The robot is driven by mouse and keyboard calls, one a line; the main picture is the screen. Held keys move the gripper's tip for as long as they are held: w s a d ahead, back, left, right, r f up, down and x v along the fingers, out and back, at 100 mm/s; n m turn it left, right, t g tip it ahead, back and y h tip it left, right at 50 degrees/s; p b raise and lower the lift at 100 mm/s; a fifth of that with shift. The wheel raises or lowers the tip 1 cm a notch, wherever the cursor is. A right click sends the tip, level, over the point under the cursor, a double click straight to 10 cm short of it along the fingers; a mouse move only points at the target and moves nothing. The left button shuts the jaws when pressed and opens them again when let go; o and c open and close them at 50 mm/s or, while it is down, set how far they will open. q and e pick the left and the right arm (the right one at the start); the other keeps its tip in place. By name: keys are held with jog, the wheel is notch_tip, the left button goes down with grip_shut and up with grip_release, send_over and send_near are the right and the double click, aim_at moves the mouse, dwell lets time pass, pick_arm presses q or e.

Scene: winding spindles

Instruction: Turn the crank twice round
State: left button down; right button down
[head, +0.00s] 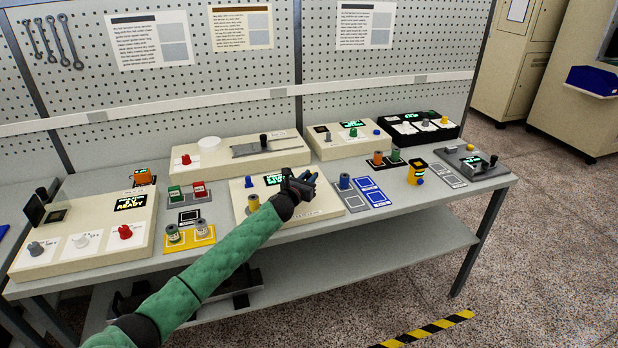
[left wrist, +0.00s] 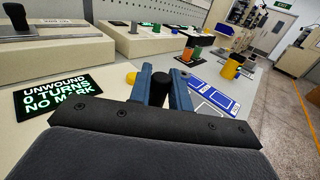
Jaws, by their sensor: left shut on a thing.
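The winder is a cream box (head: 322,207) near the front middle of the bench. My left gripper (head: 303,184) is over the right part of this box and hides most of the crank. In the left wrist view, my left gripper's blue fingers (left wrist: 160,96) are shut on the black crank knob (left wrist: 160,86), which stands upright between them. The winder's display (left wrist: 64,92) reads "UNWOUND 0 TURNS NO MARK"; it is partly hidden in the head view (head: 274,180). A yellow spool (head: 253,203) and a blue knob (head: 248,182) are on the box's left part. My right gripper is not in view.
A yellow tray (head: 188,237) with spools is to the left, and a cream box (head: 85,245) with a "READY" display is farther left. Blue and grey mats (head: 374,198) lie close on the right. Taller cream boxes (head: 255,160) stand behind.

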pick_arm(q)
jog(key=shift+s+r+m+g+h, duration=0.2)
jog(key=shift+m+g+h, duration=0.2)
jog(key=shift+m+h, duration=0.25)
jog(key=shift+s+f+m+g+h, duration=0.2)
jog(key=shift+m+g+h, duration=0.45)
jog(key=shift+h, duration=0.3)
jog(key=shift+s+d+m+g+h+b, duration=0.15)
jog(key=shift+s+m+g+h+b, duration=0.3)
jog(key=shift+m+g+h+b, duration=0.45)
jog(key=shift+s+g+h, duration=0.15)
jog(key=shift+g+h, duration=0.1)
jog(key=shift+h, duration=0.05)
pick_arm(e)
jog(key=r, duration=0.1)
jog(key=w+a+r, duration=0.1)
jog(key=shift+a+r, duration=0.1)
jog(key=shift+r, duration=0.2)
pick_arm(q)
jog(key=c, duration=1.3)
grip_release()
jog(key=shift+c, duration=0.2)
